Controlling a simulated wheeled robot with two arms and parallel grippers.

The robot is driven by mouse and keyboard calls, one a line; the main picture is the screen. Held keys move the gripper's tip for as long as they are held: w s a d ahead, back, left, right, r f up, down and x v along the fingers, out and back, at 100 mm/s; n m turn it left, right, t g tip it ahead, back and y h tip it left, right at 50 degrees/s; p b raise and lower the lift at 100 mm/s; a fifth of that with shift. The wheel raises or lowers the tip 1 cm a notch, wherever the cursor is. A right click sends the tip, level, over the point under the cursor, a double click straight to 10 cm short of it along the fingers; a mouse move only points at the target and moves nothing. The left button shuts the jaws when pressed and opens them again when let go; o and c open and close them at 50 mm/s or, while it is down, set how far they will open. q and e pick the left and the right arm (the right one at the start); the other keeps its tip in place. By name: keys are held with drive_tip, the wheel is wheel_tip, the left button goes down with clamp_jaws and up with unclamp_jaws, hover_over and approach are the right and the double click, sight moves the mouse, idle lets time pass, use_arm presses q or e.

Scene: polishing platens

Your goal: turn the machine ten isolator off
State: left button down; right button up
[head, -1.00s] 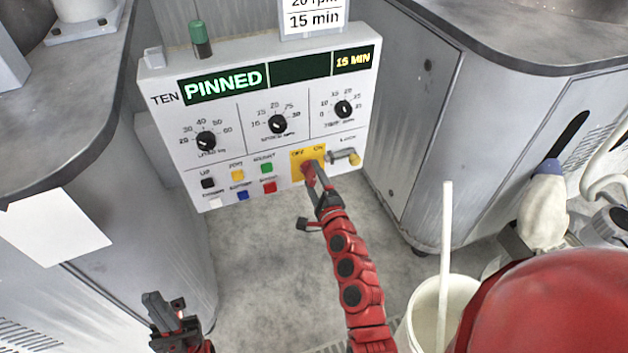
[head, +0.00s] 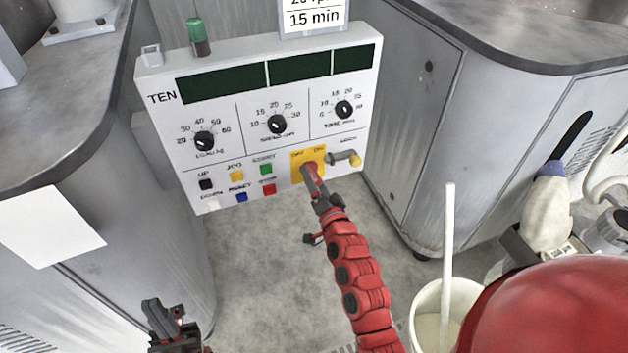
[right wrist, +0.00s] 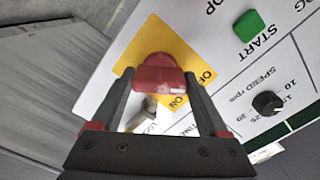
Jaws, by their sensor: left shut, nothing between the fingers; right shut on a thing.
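The machine ten panel (head: 225,115) is white with "TEN" at its left, and its display windows (head: 300,68) are dark. The isolator is a red knob (right wrist: 158,74) on a yellow plate (right wrist: 168,48) marked OFF and ON. The plate also shows in the head view (head: 298,175) at the panel's lower right. My right gripper (head: 313,178) is shut on the red knob, with a finger on either side. It hides part of the knob in the head view, so the exact pointing is hard to read. My left gripper (head: 165,322) is shut and empty, low at the left.
A white bucket with a stick (head: 446,300) and a bottle (head: 546,210) stand at the right.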

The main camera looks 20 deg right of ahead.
drive_tip(key=shift+f+n, duration=0.1)
drive_tip(key=shift+n, duration=0.8)
drive_tip(key=o, duration=1.1)
drive_tip(key=shift+s, duration=0.1)
drive_tip(key=s, duration=0.5)
drive_tip(key=s+p, duration=0.1)
drive_tip(key=s, duration=0.5)
drive_tip(key=s+p, duration=0.1)
drive_tip(key=s, duration=0.5)
drive_tip(key=shift+s+d, duration=0.1)
drive_tip(key=shift+d, duration=0.2)
